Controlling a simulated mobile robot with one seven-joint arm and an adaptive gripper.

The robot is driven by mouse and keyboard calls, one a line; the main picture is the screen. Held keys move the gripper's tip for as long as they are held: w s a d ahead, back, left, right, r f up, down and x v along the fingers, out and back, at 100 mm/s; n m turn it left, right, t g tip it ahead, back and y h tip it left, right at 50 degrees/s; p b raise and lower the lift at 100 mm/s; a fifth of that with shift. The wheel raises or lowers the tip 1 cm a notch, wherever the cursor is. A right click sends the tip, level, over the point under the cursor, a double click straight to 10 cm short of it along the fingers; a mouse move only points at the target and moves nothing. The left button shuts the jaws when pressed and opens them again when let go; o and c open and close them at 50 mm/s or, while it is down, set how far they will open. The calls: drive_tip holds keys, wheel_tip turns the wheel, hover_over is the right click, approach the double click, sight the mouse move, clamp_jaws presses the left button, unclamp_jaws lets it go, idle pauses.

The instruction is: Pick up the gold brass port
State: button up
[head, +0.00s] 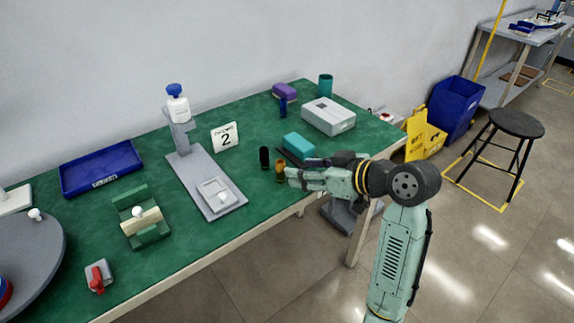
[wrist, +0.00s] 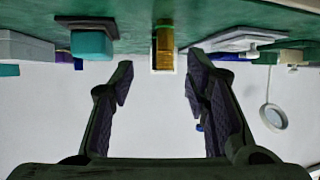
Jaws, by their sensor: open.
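The gold brass port (head: 280,165) is a small upright cylinder near the front edge of the green table. My gripper (head: 291,176) is close to it, on its right in the head view, with the fingers pointing left. In the wrist view, which looks upside down, the gold port (wrist: 164,45) shows between and just beyond the spread fingertips of my gripper (wrist: 160,70). The fingers are open, with nothing visible held between them. Whether a fingertip touches the port cannot be told.
A black cylinder (head: 264,157) stands just left of the port. A teal block (head: 298,144) on a dark base lies behind my gripper. A grey stand (head: 206,185) with a white bottle (head: 177,107) is farther left.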

sight(281, 169)
drive_tip(key=x, duration=0.2)
drive_tip(key=shift+w+a+f, duration=0.15)
drive_tip(key=shift+w+a, duration=0.05)
drive_tip(key=shift+a, duration=0.1)
drive_tip(key=p+x, duration=0.1)
drive_tip(key=x, duration=0.1)
drive_tip(key=p+x, duration=0.1)
drive_tip(key=x, duration=0.1)
drive_tip(key=shift+s+a+f, duration=0.1)
drive_tip(key=shift+s+a, duration=0.05)
drive_tip(key=shift+a, duration=0.2)
drive_tip(key=shift+w+a+f, duration=0.25)
clamp_jaws()
